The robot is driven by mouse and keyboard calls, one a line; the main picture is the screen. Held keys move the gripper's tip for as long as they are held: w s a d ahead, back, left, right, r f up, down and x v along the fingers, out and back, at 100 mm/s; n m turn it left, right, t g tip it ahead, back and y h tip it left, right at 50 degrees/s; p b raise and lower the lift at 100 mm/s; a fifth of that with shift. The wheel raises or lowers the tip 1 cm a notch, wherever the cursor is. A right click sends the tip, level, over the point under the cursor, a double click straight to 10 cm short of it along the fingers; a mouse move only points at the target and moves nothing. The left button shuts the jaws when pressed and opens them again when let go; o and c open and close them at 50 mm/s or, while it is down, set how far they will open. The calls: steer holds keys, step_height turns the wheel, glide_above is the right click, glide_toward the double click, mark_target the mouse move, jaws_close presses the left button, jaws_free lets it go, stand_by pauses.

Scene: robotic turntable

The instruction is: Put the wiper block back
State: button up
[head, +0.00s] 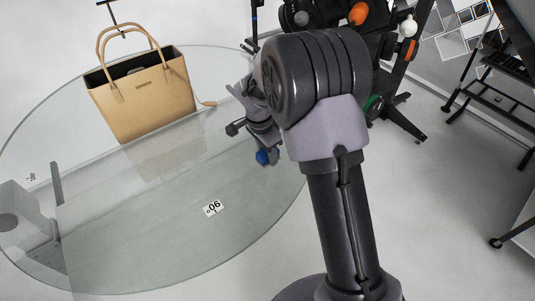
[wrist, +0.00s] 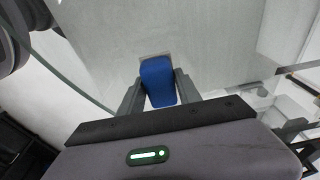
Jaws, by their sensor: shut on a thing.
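The wiper block is blue, with a thin pale edge at its far end in the wrist view (wrist: 158,82). My gripper (wrist: 157,88) is shut on it, one finger on each side. In the head view the blue block (head: 263,157) shows below my gripper (head: 262,146), near the right side of the round glass turntable (head: 150,240). I cannot tell whether the block touches the glass.
A tan handbag (head: 147,97) stands upright on the turntable at the back left. A small label reading 90° (head: 213,208) lies near the front middle. The front glass is otherwise clear. A dark rack with coloured balls (head: 385,50) stands behind my arm.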

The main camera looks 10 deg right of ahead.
mark_target(263, 154)
steer(key=shift+f, duration=0.15)
steer(key=o, duration=1.3)
steer(key=r+p, duration=0.1)
steer(key=r, duration=0.3)
steer(key=a+r+p, duration=0.1)
steer(key=r, duration=0.3)
steer(key=r+p, duration=0.1)
steer(key=r, duration=0.3)
steer(key=shift+s+a+r, duration=0.2)
steer(key=shift+s+a, duration=0.1)
steer(key=shift+s, duration=0.1)
